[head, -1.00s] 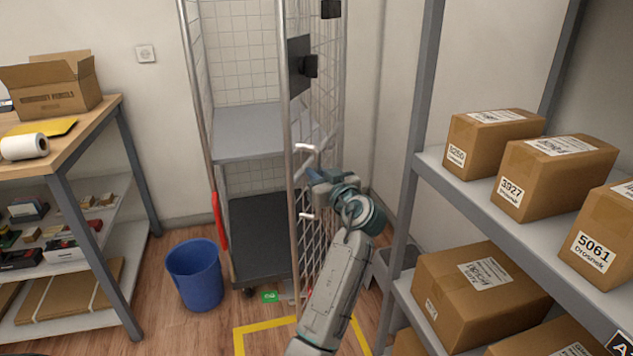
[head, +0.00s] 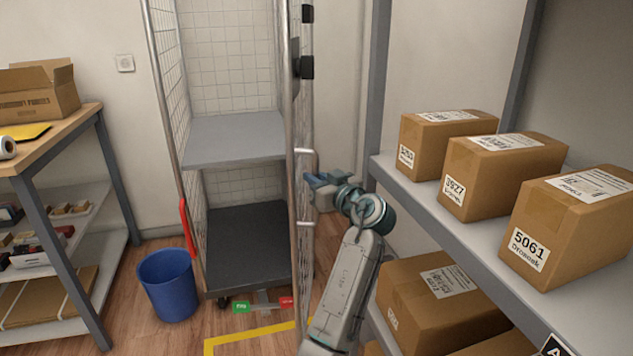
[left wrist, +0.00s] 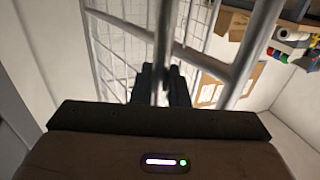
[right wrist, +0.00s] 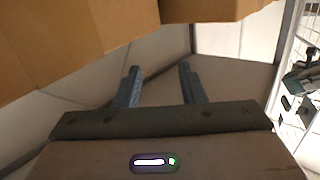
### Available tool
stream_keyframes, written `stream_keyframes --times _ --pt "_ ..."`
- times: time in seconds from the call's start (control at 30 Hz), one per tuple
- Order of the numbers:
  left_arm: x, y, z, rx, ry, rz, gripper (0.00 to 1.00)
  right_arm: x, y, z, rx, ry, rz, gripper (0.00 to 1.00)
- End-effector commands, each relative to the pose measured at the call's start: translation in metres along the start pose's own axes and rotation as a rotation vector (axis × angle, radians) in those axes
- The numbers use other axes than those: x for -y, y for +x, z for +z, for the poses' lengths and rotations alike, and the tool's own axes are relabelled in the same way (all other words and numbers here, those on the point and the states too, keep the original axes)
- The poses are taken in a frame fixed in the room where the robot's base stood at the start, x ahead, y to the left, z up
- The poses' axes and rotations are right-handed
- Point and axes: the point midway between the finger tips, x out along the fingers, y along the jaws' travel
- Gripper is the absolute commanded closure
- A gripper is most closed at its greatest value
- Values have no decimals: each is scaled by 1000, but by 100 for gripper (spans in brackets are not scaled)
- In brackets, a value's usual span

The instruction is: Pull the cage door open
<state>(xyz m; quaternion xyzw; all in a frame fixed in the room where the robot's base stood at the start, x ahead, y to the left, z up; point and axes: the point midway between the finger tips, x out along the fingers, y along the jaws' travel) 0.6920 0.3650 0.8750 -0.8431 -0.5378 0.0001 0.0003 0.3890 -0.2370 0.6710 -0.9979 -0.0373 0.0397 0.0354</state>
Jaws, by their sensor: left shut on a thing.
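The cage (head: 233,138) is a tall wire-mesh trolley, its front open to view. Its mesh door (head: 306,262) stands swung out at the right side, seen almost edge-on. The door's pale handle (head: 306,223) is on the door's right face. My left gripper (head: 316,183) is at this handle, shut on its upright bar, which also shows between the dark fingers in the left wrist view (left wrist: 161,85). The fingers partly hide the bar. My right gripper (right wrist: 158,69) is open and empty, below cardboard boxes in the right wrist view.
A grey shelf rack (head: 455,240) with several boxes stands close on the right, near my left arm. A blue bin (head: 167,287) stands left of the cage. A workbench (head: 45,160) is at far left. Yellow tape (head: 255,338) marks the floor in front.

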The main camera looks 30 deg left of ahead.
Motion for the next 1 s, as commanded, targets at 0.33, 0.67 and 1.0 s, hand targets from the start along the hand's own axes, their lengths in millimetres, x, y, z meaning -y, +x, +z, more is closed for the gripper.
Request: stream_keyframes --times 0.33,0.67,1.0 --pt "0 1 -5 -9 -4 -4 100 0 1 -6 -29 -3 0 64" --pt "0 1 -3 -6 -2 -5 68 0 1 -5 -28 -2 0 64" --pt "1 1 -3 -3 0 13 68 0 0 -10 -25 -2 0 64"
